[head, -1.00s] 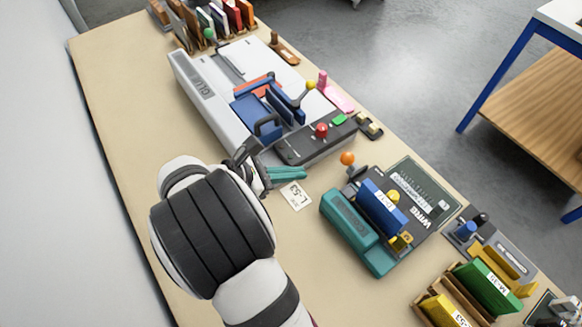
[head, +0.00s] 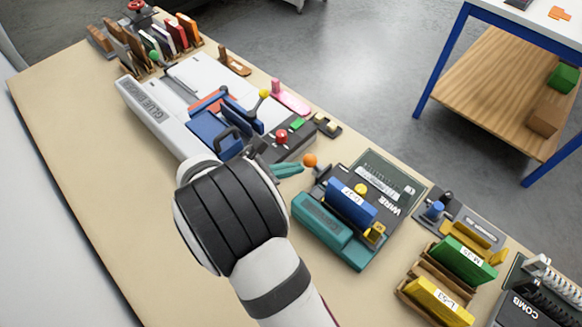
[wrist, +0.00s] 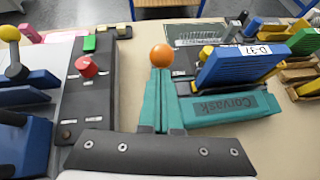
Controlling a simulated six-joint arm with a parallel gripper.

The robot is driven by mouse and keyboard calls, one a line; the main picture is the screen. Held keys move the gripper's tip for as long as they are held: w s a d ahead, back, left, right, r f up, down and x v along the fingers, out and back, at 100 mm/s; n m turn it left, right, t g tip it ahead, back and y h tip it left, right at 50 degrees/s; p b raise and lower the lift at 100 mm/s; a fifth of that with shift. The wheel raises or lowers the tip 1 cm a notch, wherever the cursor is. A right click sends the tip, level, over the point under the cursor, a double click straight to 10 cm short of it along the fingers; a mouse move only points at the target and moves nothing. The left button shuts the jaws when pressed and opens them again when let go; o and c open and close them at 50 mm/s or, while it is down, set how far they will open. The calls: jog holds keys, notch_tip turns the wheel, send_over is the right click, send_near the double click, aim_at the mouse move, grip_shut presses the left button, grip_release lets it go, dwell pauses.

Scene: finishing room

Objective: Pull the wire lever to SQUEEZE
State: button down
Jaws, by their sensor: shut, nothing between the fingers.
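The wire machine has a teal body (head: 322,232) and a dark plate marked WIRE (head: 385,180). Its lever ends in an orange ball (head: 310,160) at the machine's left side; the ball also shows in the wrist view (wrist: 162,55). A blue block labelled D-37 (wrist: 245,64) stands upright in the machine. My gripper (head: 300,168) is shut and empty, its teal fingers pointing at the ball. In the wrist view the fingertips (wrist: 160,74) end just below the ball; I cannot tell whether they touch. The lever's stem is mostly hidden there, and no SQUEEZE mark is legible.
The glue machine (head: 150,100) is left of my gripper, its control panel with a red knob (wrist: 87,66) close beside the fingers. A rack with green (head: 462,258) and yellow (head: 440,300) blocks stands at the lower right. Bare table lies at far left.

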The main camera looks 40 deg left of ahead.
jog(key=shift+w+r+g, duration=0.9)
jog(key=shift+w+g, duration=0.2)
jog(key=shift+w, duration=0.05)
jog(key=w+r+g, duration=0.1)
jog(key=w+g, duration=0.4)
jog(key=w, duration=0.4)
jog(key=shift+r+n, duration=0.25)
jog(key=shift+n, duration=0.05)
jog(key=shift+w, duration=0.15)
jog(key=v, duration=1.3)
jog(key=shift+r, duration=0.1)
